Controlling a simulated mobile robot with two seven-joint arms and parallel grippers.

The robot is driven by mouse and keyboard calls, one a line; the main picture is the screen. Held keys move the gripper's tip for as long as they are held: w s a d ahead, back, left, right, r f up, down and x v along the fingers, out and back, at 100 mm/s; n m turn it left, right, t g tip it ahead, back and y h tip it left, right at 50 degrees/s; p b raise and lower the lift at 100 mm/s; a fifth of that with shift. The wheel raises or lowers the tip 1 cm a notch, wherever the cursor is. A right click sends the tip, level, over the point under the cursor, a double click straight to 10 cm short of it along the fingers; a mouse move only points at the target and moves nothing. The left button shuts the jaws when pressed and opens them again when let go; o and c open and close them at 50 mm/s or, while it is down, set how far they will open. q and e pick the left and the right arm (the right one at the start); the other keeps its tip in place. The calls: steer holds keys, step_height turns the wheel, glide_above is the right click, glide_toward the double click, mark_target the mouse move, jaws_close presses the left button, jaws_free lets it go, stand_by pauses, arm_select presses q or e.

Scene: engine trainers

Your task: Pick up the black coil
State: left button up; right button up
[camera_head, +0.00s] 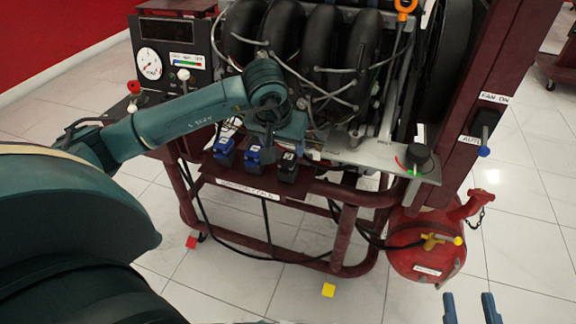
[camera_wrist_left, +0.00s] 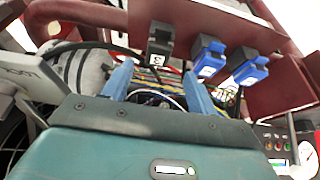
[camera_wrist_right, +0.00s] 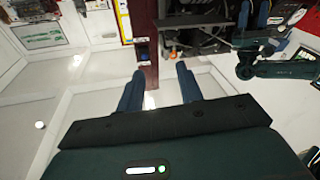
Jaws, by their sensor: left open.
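The black coil (camera_head: 288,168) hangs at the front edge of the engine stand, right of two blue coils (camera_head: 223,150) (camera_head: 254,157). In the left wrist view the black coil (camera_wrist_left: 160,42) appears just beyond my open left fingers, with the blue coils (camera_wrist_left: 208,58) (camera_wrist_left: 250,68) to its right. My left gripper (camera_wrist_left: 157,82) is empty; in the head view its arm reaches over the stand, just above and behind the coils, and its fingertips are hard to make out. My right gripper (camera_head: 470,308) is open and empty at the bottom right, far from the coil; it also shows in the right wrist view (camera_wrist_right: 158,82).
The engine with black intake tubes (camera_head: 325,40) and wiring stands behind the coils. A gauge panel (camera_head: 165,60) is at left. A red tank (camera_head: 425,250) sits low at right. A metal plate with a black knob (camera_head: 418,155) is right of the coils.

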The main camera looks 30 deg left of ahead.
mark_target(288, 158)
arm_select(q)
steer(key=x, duration=0.1)
steer(key=b+x, duration=0.1)
steer(key=x, duration=0.1)
steer(key=b+x, duration=0.1)
steer(key=x, duration=0.1)
steer(key=shift+s+d+f, duration=0.1)
steer(key=shift+d+f, duration=0.05)
steer(key=shift+d, duration=0.15)
steer(key=c, duration=1.2)
arm_select(e)
steer(key=shift+w+a, duration=0.15)
arm_select(q)
steer(key=shift+o, duration=0.2)
